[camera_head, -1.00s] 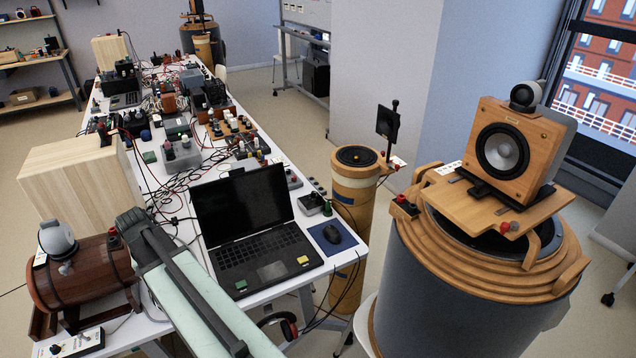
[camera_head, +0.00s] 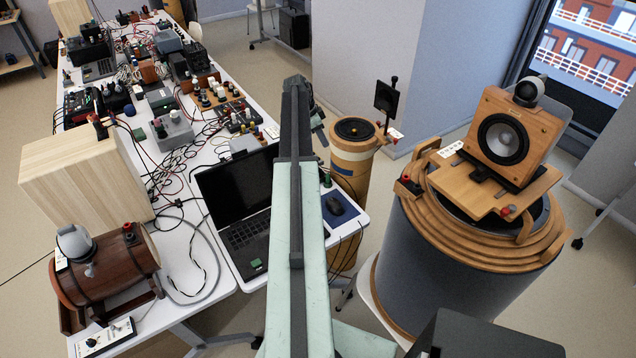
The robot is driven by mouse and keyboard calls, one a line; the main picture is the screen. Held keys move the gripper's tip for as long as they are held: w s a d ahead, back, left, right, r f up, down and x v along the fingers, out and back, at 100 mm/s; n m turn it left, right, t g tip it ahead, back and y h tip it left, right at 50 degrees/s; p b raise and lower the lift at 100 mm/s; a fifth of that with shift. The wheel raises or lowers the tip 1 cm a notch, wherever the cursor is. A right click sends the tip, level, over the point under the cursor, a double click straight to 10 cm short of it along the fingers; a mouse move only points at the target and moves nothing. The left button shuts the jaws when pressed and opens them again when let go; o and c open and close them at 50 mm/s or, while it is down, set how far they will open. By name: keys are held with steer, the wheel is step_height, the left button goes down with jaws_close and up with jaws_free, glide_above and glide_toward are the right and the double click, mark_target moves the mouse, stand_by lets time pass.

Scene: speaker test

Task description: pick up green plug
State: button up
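A small upright green item, which looks like the green plug (camera_head: 327,178), stands at the right side of the white table, just right of the laptop and beside my arm. My arm reaches from the bottom middle up across the laptop. Its dark end, with my gripper (camera_head: 318,126), is above and slightly left of the green plug in the picture, apparently apart from it. The fingers are small and seen from behind, so their opening cannot be told. I see nothing held.
A laptop (camera_head: 233,187) is partly hidden behind my arm. A mouse (camera_head: 335,206) lies on a blue pad. A wooden cylinder (camera_head: 352,170) and a large grey drum (camera_head: 440,270) with a speaker (camera_head: 503,140) stand right. Cables and devices crowd the table; a wooden barrel (camera_head: 108,270) is at left.

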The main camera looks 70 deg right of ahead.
steer(key=b, duration=1.1)
glide_toward(327, 175)
steer(key=shift+s+d+f, duration=0.35)
steer(key=shift+f, duration=0.15)
steer(key=b+x, duration=0.7)
steer(key=x, duration=0.1)
steer(key=shift+w+a+b, duration=0.1)
steer(key=shift+a+b, duration=0.15)
steer(key=shift+b, duration=0.1)
steer(key=shift+r, duration=0.15)
jaws_close()
